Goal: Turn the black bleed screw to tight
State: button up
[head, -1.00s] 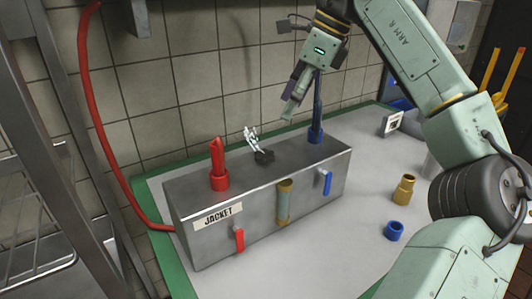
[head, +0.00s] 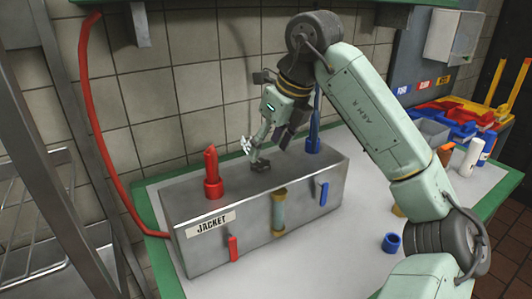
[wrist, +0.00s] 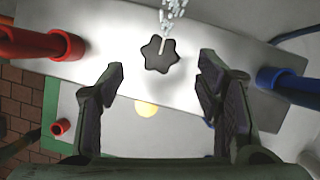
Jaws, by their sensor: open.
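The black bleed screw (head: 260,166) is a star-shaped knob on top of the steel box marked JACKET (head: 185,245). In the wrist view the screw (wrist: 155,60) shows a pale mark pointing toward the top of the picture. A whitish spray (head: 247,145) rises beside the screw; it also shows in the wrist view (wrist: 172,10). My gripper (head: 273,139) is above the screw, fingers pointing down. In the wrist view my gripper (wrist: 163,72) is open and empty, with its fingers spread to either side of the screw and apart from it.
A red pipe (head: 212,170) and a blue pipe (head: 313,125) stand up from the box on either side of the screw. The box front has a red handle (head: 233,248), a sight tube (head: 278,213) and a blue handle (head: 324,194). A blue ring (head: 391,243) lies on the table.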

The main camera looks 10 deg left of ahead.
aim_at(261, 163)
jog(key=shift+p+x, duration=0.35)
jog(key=shift+x, duration=1.7)
jog(key=shift+c, duration=0.4)
jog(key=c, duration=1.1)
